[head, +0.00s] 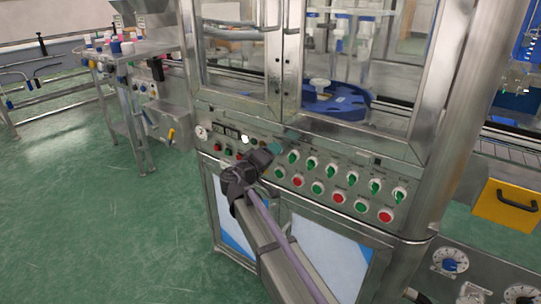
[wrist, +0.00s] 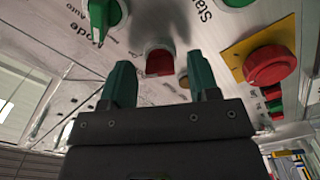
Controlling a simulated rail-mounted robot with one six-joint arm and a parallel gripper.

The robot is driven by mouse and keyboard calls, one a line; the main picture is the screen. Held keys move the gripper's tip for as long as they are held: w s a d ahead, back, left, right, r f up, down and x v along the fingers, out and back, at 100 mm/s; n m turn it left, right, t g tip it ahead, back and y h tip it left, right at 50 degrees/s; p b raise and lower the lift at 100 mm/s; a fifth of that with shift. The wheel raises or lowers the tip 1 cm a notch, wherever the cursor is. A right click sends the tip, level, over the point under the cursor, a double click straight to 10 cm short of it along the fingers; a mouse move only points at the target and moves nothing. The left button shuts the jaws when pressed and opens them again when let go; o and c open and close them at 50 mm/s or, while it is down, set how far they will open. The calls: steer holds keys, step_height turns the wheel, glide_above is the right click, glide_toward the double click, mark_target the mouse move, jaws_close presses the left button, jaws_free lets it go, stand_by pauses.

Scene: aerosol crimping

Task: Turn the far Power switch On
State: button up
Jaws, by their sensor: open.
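The steel control panel (head: 345,190) carries rows of switches and buttons in the head view. I cannot read a Power label, so I cannot tell which one is the far Power switch. My gripper (head: 262,157) is at the left part of the panel, hiding some controls behind it. In the wrist view my gripper (wrist: 160,82) is open, with nothing between its green fingers. A green knob (wrist: 102,18) is at the upper left, near the word "Auto".
A red mushroom button (wrist: 270,65) on a yellow plate is right of the fingers. Green knobs (head: 312,163) and red and green buttons (head: 298,180) line the panel. Glass doors (head: 360,60) stand above. Green floor (head: 90,220) is open at left.

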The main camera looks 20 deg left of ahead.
steer(key=v, duration=1)
steer(key=shift+s, duration=0.4)
steer(key=shift+a, duration=0.1)
